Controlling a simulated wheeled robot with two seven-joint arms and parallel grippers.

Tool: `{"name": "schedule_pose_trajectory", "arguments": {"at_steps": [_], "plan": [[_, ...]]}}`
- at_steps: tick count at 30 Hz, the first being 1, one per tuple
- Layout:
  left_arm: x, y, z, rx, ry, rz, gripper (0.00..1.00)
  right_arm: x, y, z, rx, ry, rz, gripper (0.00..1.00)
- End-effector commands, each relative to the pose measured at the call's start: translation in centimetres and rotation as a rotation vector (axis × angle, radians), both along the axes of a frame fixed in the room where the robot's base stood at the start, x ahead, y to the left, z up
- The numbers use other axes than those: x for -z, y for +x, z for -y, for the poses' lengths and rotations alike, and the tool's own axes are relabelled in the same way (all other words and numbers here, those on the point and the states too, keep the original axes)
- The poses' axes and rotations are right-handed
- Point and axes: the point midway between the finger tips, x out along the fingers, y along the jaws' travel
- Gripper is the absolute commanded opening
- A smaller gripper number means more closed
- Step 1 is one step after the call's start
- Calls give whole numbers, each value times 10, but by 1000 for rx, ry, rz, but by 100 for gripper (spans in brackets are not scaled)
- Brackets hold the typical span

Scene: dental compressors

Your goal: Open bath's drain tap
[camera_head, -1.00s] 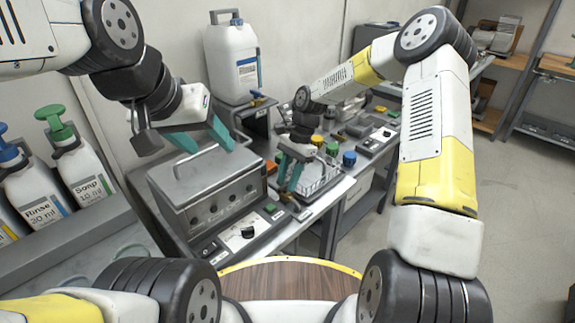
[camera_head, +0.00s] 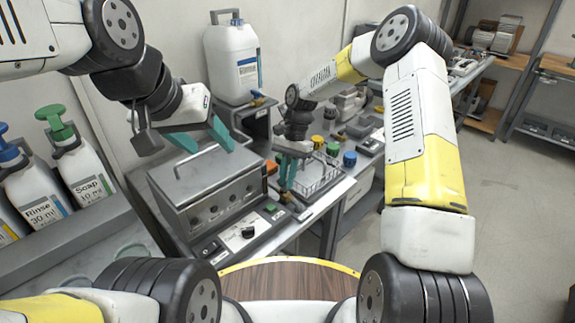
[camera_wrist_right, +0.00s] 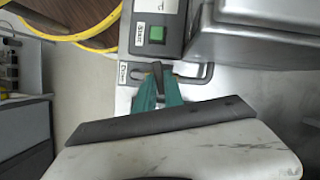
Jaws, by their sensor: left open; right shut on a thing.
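The bath (camera_head: 215,185) is a grey metal box with a handled lid, left of centre in the head view. Its drain tap is a small dark lever (camera_wrist_right: 157,70) beside the bath's control panel in the wrist view. My right gripper (camera_head: 288,188) is low at the bath's right front corner. In the wrist view my right gripper's teal fingertips (camera_wrist_right: 159,84) are shut on the lever, with part of it showing beyond them. The tap is mostly hidden by the gripper in the head view. My left gripper (camera_head: 207,143) is open and empty above the bath lid.
A control panel (camera_head: 240,235) with a green button fronts the bath. A wire basket (camera_head: 318,178) stands right of my right gripper. A white canister (camera_head: 232,62) stands behind. Rinse and soap bottles (camera_head: 85,170) are at left. A round wooden table (camera_head: 285,280) is in front.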

Motion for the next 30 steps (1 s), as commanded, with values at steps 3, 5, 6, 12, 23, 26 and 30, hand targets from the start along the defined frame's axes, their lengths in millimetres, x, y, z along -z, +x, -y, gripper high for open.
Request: {"name": "schedule_pose_trajectory", "arguments": {"at_steps": [3,5,6,12,23,26,30], "plan": [[0,0,0,0,0,0,55,-1,1,-3,-113,-1,3,0],[0,0,0,0,0,0,55,-1,1,-3,-171,-1,2,0],[0,0,0,0,0,0,55,-1,2,-4,-209,0,3,0],[0,0,0,0,0,0,55,-1,2,-5,-392,-2,3,0],[0,0,0,0,0,0,55,-1,2,-7,-637,0,3,0],[0,0,0,0,0,0,55,-1,2,-8,-678,-1,4,0],[0,0,0,0,0,0,55,-1,2,-8,-716,1,3,0]]}}
